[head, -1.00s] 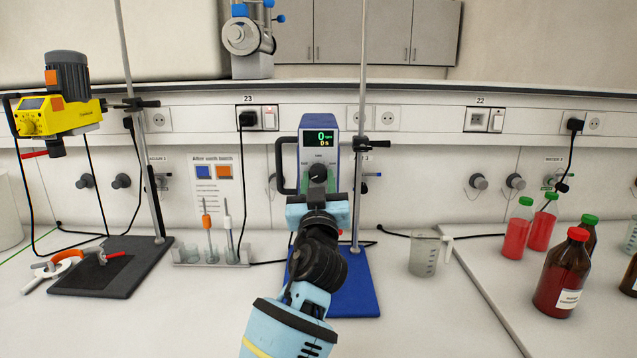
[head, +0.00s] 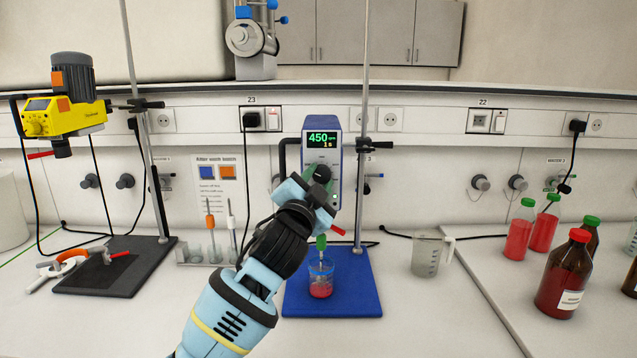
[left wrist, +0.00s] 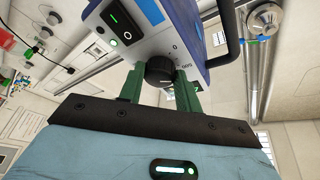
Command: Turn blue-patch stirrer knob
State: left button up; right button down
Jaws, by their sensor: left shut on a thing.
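The stirrer (head: 336,128) with a blue-edged housing hangs on a rod stand above a blue base plate (head: 352,295). Its display (head: 322,141) reads 450 rpm and 1 s. My left gripper (head: 319,180) is shut on the black stirrer knob (head: 322,172), with its green fingers on either side. In the left wrist view the knob (left wrist: 159,72) sits between the fingers, below a rocker switch with a green light (left wrist: 122,30). A beaker of red liquid (head: 320,283) stands on the base plate under the stirrer. My right gripper is not in view.
A yellow stirrer (head: 62,117) hangs on a stand at the left. A rack with probes (head: 210,253) stands between the stands. A clear jug (head: 427,255) and red bottles (head: 565,275) are at the right. The front bench is mostly clear.

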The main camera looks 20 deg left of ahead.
pick_arm(q)
jog(key=m, duration=0.2)
jog(key=m+g+h, duration=0.1)
jog(key=m, duration=0.1)
jog(key=shift+a+r, duration=0.15)
jog(key=shift+r, duration=0.1)
jog(key=shift+r+m+g, duration=0.1)
jog(key=shift+m+g, duration=0.7)
jog(key=shift+m, duration=0.8)
jog(key=o, duration=1)
jog(key=shift+s, duration=0.1)
jog(key=s, duration=0.7)
jog(key=shift+s+a, duration=0.3)
jog(key=shift+a, duration=0.05)
jog(key=shift+f, duration=0.2)
